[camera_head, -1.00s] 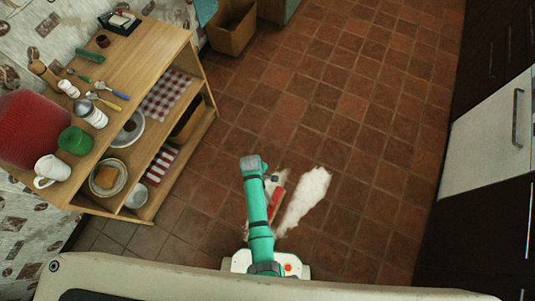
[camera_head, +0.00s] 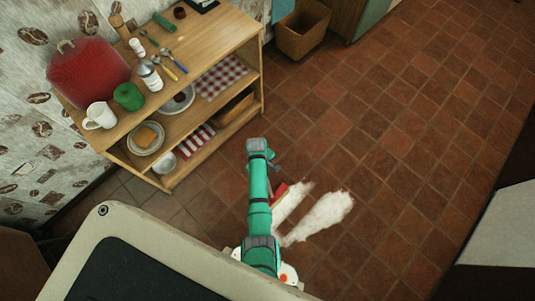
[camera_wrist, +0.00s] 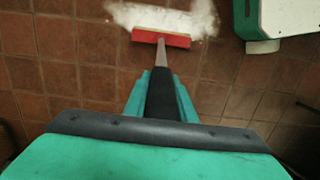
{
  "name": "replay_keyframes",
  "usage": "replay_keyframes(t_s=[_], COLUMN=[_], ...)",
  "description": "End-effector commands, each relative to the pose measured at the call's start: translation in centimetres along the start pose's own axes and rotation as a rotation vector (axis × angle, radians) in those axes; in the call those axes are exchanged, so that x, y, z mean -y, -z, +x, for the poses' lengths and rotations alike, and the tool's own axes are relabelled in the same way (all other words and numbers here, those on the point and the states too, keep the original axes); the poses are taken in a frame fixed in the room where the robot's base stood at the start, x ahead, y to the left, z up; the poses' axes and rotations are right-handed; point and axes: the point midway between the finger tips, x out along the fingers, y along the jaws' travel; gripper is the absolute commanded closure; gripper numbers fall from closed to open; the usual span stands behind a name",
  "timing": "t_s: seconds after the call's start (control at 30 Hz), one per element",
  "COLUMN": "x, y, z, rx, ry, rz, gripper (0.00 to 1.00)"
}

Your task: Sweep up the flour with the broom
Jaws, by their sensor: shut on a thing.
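The white flour lies on the brown tile floor in two smeared patches, a larger one on the right (camera_head: 324,216) and a narrower one on the left (camera_head: 293,205). The broom has a red head (camera_wrist: 161,38), a grey handle and a dark grip. In the wrist view its head rests at the near edge of the flour (camera_wrist: 180,18). In the head view the red broom head (camera_head: 281,194) shows partly beside my teal arm. My gripper (camera_wrist: 160,92) is shut on the broom's dark grip. My arm hides part of the broom in the head view.
A brown bin (camera_head: 302,32) stands at the back. The floor to the right is clear.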

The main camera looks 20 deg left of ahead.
Motion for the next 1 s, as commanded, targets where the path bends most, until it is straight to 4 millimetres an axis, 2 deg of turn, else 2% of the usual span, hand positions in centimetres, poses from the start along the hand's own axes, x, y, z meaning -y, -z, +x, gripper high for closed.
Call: replay_keyframes(t_s=[0.53,1.0], x=[-0.1,-0.2], y=[-0.2,-0.4], z=[-3.7,-4.2], rx=[-0.001,-0.001], ry=[-0.002,-0.001], rz=[0.001,0.009], gripper=[1.0,1.0])
